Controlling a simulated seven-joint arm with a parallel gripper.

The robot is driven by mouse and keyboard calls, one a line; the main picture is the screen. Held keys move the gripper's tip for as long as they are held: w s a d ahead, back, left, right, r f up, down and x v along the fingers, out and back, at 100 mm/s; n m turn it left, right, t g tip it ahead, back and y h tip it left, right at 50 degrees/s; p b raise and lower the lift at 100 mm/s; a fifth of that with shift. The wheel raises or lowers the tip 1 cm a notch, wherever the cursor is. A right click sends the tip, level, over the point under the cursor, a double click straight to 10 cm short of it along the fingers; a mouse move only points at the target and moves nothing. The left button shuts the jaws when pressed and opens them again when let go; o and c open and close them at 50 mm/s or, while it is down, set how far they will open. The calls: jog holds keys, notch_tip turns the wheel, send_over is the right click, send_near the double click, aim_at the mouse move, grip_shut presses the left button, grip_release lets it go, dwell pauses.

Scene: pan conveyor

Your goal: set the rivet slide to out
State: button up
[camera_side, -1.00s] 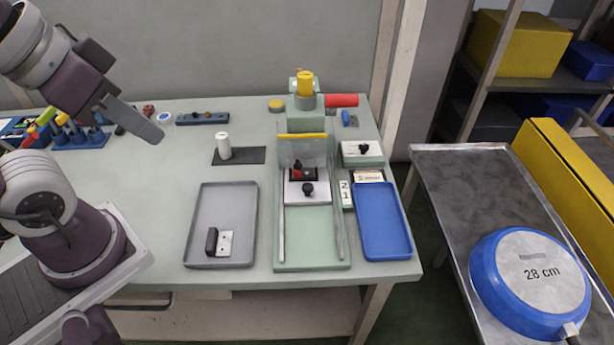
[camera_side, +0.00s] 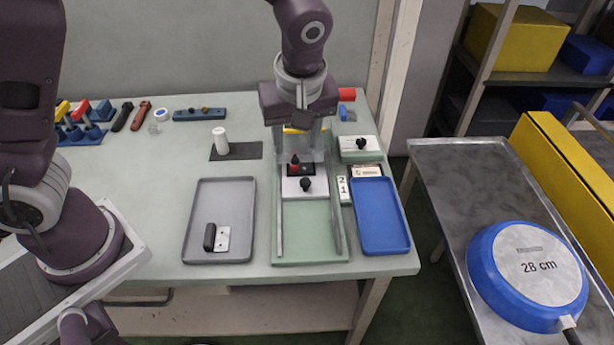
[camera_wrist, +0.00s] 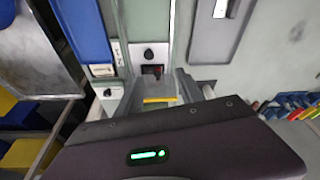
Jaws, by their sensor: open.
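The green fixture (camera_side: 310,256) with two rails carries a white plate with a black knob (camera_side: 307,185) and a dark block with a red knob (camera_side: 295,161). A white-topped green box with a black knob (camera_side: 361,142) stands to its right. Which of these is the rivet slide I cannot tell for sure. My gripper (camera_side: 300,150) is open and empty above the back of the fixture, pointing down. In the wrist view the plate's black knob (camera_wrist: 150,54), the dark red-marked block (camera_wrist: 152,70) and the box's knob (camera_wrist: 107,92) show. Contact with the clear guard is unclear.
A yellow-edged clear guard (camera_wrist: 160,99) stands over the fixture. A red handle (camera_side: 347,94) sticks out behind my gripper. A blue tray (camera_side: 381,238) lies right, a grey tray (camera_side: 235,190) left. A white cylinder (camera_side: 220,140) stands farther left.

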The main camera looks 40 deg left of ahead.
jog(key=n+y, duration=0.2)
send_near(306, 181)
jog(key=f, duration=0.1)
jog(key=x, duration=0.7)
jog(key=shift+w+a, duration=0.1)
jog(key=shift+a, duration=0.15)
grip_shut()
jog(key=shift+h, duration=0.3)
dwell(0.3)
